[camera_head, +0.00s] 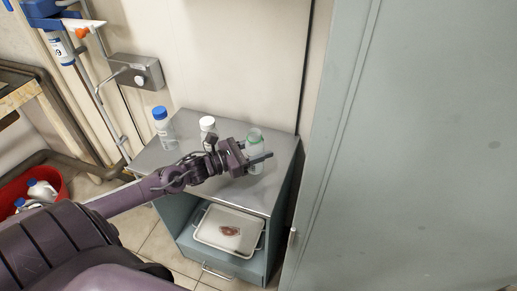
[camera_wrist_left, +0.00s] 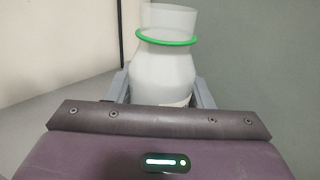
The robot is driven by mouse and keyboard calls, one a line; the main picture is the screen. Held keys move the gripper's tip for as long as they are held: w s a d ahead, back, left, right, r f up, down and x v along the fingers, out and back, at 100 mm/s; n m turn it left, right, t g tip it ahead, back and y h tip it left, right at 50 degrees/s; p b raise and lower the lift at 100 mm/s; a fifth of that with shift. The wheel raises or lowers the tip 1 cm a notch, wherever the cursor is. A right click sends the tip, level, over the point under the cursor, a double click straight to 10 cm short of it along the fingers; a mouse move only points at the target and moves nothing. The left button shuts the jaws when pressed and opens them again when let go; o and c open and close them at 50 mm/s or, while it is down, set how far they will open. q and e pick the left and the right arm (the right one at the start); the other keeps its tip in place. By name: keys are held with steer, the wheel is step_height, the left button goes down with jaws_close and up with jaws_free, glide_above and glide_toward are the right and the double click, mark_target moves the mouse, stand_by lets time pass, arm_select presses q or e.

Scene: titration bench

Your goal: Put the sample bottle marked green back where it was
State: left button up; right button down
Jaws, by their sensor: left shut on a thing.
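The sample bottle marked green (camera_head: 255,138) is a whitish bottle with a green ring round its neck. It is upright at the right end of the small metal cabinet's top (camera_head: 185,185). My left gripper (camera_head: 258,160) is shut on it. In the left wrist view the green-ringed bottle (camera_wrist_left: 165,70) stands between the two fingers (camera_wrist_left: 162,92), its lower part hidden by the gripper body. I cannot tell whether its base touches the top. My right gripper is not in view.
A blue-capped bottle (camera_head: 163,128) and a white-capped bottle (camera_head: 207,130) stand left of the gripper on the same top. A white tray (camera_head: 212,244) sits on the shelf below. A tall grey cabinet (camera_head: 410,150) closes off the right side. A red bin (camera_head: 62,190) holds bottles at far left.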

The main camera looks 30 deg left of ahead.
arm_select(q)
steer(key=shift+f, duration=0.15)
steer(key=o, duration=1)
steer(key=shift+r, duration=0.2)
steer(key=shift+s+a+f, duration=0.15)
steer(key=shift+s+f, duration=0.05)
steer(key=shift+s, duration=0.1)
steer(key=v, duration=1.1)
steer(key=shift+s+r, duration=0.1)
steer(key=shift+s, duration=0.1)
